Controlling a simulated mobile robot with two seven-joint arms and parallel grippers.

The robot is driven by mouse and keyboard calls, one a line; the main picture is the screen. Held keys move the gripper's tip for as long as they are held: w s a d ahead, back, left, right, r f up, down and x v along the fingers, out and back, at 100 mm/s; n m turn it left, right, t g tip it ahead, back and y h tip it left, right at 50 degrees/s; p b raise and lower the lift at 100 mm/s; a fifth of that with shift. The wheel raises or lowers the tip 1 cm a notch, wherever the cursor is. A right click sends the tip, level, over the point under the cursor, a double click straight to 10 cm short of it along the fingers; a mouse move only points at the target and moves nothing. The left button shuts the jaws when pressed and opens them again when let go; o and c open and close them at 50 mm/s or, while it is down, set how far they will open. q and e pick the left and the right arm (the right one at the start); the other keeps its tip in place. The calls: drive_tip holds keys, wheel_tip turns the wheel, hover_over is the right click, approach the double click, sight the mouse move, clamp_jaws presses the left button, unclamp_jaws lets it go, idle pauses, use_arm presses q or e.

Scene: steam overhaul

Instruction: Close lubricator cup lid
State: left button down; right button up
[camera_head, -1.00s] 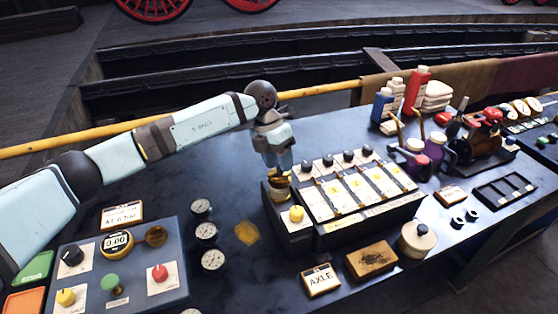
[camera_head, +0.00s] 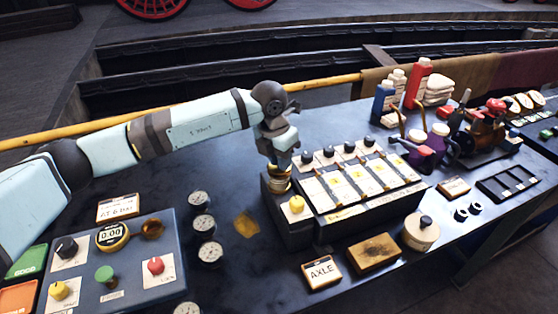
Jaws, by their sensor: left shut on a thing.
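The lubricator (camera_head: 345,222) is a dark box with several white-and-yellow sight panels and black knobs on top. A small brass cup (camera_head: 279,186) stands at its left end, behind a yellow knob (camera_head: 296,204). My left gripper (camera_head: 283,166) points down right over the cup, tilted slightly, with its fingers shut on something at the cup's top. That looks like the cup lid, but the fingers hide it, so I cannot tell its angle. My right gripper is not in view.
A control panel (camera_head: 120,265) with knobs and a 0.00 dial stands at the left, beside several round gauges (camera_head: 203,226). Bottles (camera_head: 417,84) stand behind right.

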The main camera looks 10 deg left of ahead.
use_arm(q)
drive_tip(key=shift+s+d+f+t+y+b, duration=0.15)
drive_tip(key=shift+f+t+y+b, duration=0.1)
drive_tip(key=shift+t+y+b, duration=0.2)
drive_tip(key=c, duration=1.1)
unclamp_jaws()
drive_tip(key=shift+o, duration=0.2)
drive_tip(key=shift+r, duration=0.1)
wheel_tip(320, 180, up, 14)
drive_tip(key=s+a, duration=0.1)
drive_tip(key=s, duration=0.1)
drive_tip(key=shift+s+f+b, duration=0.15)
drive_tip(key=shift+f+b, duration=0.1)
drive_tip(key=shift+b, duration=0.05)
drive_tip(key=shift+a+f, duration=0.1)
